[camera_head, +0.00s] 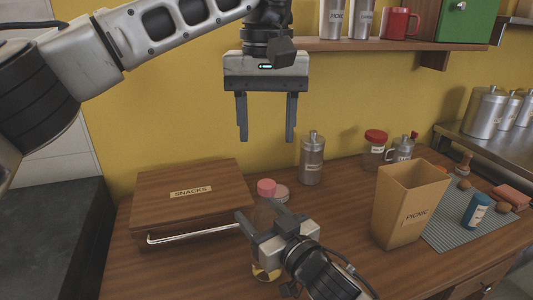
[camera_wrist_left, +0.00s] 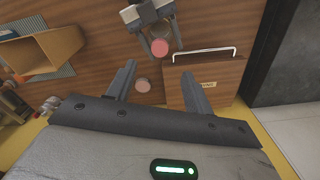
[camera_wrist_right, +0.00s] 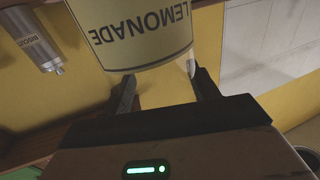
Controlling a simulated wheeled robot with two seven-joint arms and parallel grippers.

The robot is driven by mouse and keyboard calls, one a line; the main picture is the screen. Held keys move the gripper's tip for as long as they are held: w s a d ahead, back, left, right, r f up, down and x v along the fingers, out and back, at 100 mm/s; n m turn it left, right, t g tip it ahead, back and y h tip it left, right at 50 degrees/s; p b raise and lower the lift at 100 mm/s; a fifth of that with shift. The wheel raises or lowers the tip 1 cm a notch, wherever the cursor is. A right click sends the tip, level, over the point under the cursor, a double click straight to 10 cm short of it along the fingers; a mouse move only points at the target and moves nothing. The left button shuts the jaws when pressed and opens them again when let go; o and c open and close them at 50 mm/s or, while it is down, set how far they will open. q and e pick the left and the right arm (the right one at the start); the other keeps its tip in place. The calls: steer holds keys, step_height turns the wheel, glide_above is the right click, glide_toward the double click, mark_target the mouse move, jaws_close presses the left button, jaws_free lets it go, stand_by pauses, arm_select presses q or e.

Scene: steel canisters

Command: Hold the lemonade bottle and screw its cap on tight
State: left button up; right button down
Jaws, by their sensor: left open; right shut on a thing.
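The lemonade bottle (camera_head: 264,212) stands upright at the front of the wooden counter, partly hidden by my right gripper. A pink cap (camera_head: 267,186) sits on its top; how tight it is I cannot tell. My right gripper (camera_head: 258,210) is shut around the bottle below the cap. In the right wrist view the bottle's yellow LEMONADE label (camera_wrist_right: 143,32) appears upside down near the fingers. My left gripper (camera_head: 266,138) is open and empty, pointing down, well above the bottle. In the left wrist view the cap (camera_wrist_left: 160,47) lies beyond its fingers.
A duller pink round lid (camera_head: 281,193) shows just behind the bottle. A shelf (camera_head: 340,45) with canisters hangs at back right.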

steer(key=shift+f, duration=0.1)
arm_select(q)
step_height(320, 180, up, 2)
steer(key=shift+r, duration=0.25)
arm_select(e)
steer(key=shift+c, duration=1.6)
jaws_free()
steer(key=v, duration=1.6)
arm_select(q)
steer(key=shift+f, duration=0.1)
